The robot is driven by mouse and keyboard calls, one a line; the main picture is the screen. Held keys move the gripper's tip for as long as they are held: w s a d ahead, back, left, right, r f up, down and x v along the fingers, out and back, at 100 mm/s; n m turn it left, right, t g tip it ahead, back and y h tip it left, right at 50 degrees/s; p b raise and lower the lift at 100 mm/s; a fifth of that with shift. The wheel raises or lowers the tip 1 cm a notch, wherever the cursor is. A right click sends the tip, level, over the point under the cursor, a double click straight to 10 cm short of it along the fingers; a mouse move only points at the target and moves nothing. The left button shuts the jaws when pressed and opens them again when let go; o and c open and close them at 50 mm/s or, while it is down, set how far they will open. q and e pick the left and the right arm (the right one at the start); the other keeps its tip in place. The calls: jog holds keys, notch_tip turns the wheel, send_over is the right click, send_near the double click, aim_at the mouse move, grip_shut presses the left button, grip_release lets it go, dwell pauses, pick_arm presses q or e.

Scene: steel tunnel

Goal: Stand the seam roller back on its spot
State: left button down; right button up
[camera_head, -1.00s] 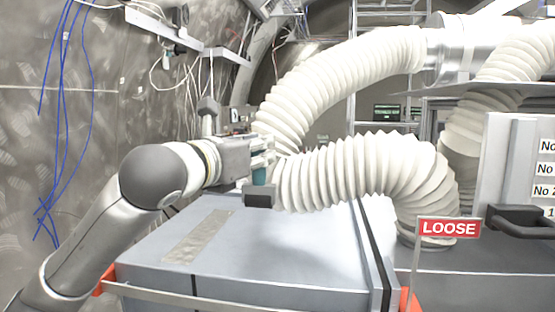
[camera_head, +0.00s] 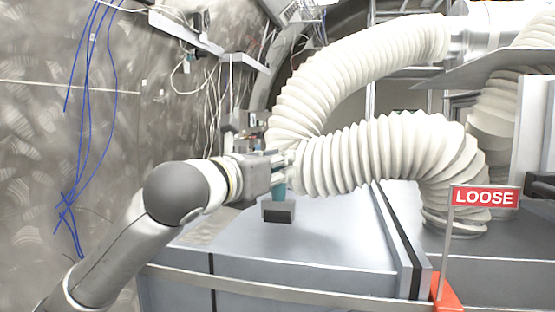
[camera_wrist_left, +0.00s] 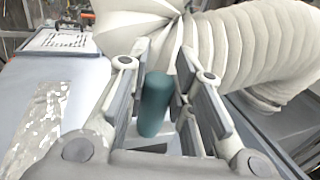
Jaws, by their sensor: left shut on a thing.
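The seam roller shows as a teal handle (camera_head: 278,189) with a dark block (camera_head: 279,213) at its lower end, roughly upright over the grey case top. My left gripper (camera_head: 281,166) is shut on the upper part of the handle, beside the end of the pale ribbed hose. In the left wrist view the teal handle (camera_wrist_left: 155,103) lies between the two fingers (camera_wrist_left: 163,68). I cannot tell whether the block touches the case. My right gripper is not in view.
Pale ribbed hoses (camera_head: 385,155) crowd the gripper's right side. A red LOOSE sign (camera_head: 485,197) stands at the front right. The grey case top (camera_head: 325,245) has bare room. A worn silvery patch (camera_wrist_left: 36,125) and a printed sheet (camera_wrist_left: 62,41) lie left in the wrist view.

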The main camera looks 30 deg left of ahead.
pick_arm(q)
jog(key=shift+f, duration=0.55)
jog(key=shift+f, duration=0.45)
jog(key=c, duration=1.2)
grip_release()
